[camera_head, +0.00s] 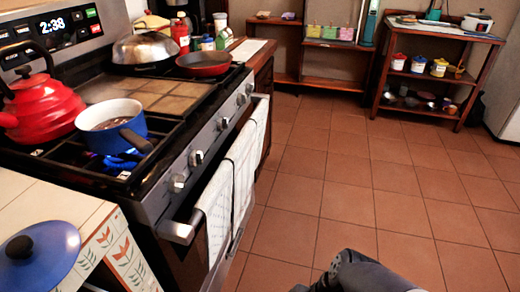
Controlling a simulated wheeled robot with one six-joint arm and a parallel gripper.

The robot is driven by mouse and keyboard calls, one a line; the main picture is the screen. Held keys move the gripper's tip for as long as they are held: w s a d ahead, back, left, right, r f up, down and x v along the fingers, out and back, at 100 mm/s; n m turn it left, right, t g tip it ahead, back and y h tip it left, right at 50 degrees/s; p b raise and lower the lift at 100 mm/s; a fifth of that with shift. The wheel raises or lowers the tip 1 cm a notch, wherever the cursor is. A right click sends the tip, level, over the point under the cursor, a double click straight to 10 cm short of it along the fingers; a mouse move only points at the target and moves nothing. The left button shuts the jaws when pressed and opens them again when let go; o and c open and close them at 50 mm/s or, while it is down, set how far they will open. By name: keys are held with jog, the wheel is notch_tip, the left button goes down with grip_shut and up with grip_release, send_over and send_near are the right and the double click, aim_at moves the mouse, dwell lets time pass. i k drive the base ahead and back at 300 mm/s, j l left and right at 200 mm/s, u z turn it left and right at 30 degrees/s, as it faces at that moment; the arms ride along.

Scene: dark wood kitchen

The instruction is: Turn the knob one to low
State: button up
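The stove (160,199) stands at the left with a row of several silver knobs along its sloped front panel. The nearest knob (177,183) is at the left end of the row. A second knob (196,158) and a third knob (222,124) follow towards the far end. No labels on them can be read, so I cannot tell which is knob one. Blue flame (118,163) shows under the blue pot (133,130) on the near burner. A dark grey part of my arm shows at the bottom, apart from the stove; my gripper's fingers are out of frame.
A handle bar (178,231) with hanging towels (215,210) runs below the knobs. A red kettle (40,107) and a red pan (204,63) sit on the stove. A blue lid (50,262) lies on the near counter. The tiled floor (340,170) is clear up to the shelves.

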aim_at(177, 183)
jog(key=u, duration=1.4)
